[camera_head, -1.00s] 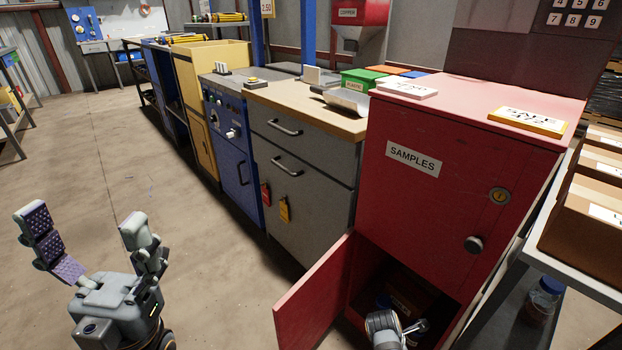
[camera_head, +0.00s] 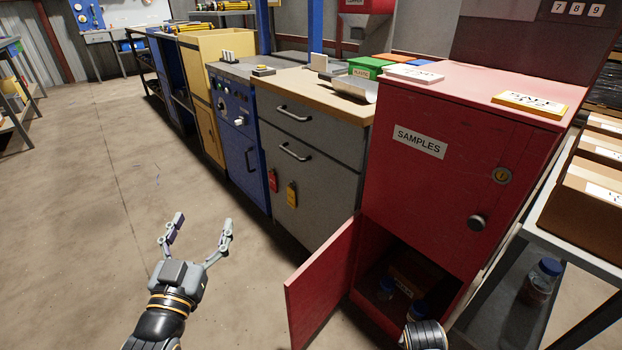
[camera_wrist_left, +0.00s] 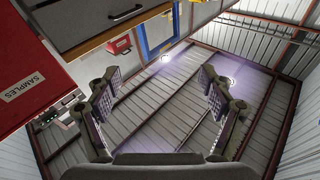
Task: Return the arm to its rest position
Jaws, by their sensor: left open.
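My left gripper (camera_head: 203,226) is at the lower left of the head view, over the bare floor. Its two fingers are spread wide with nothing between them. In the left wrist view the open fingers (camera_wrist_left: 160,85) point toward the corrugated wall and roof, with empty space between. The gripper is to the left of the red cabinet's open lower door and apart from it. A dark ridged part of my right arm shows at the bottom edge of the head view, in front of the open compartment. The right fingers are not visible.
The red SAMPLES cabinet (camera_head: 440,185) has its lower door (camera_head: 322,285) swung open, with items inside. The grey drawer unit (camera_head: 312,165) and blue cabinet (camera_head: 238,145) stand behind it. A shelf with brown boxes (camera_head: 595,200) is at right. The floor (camera_head: 95,220) at left is clear.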

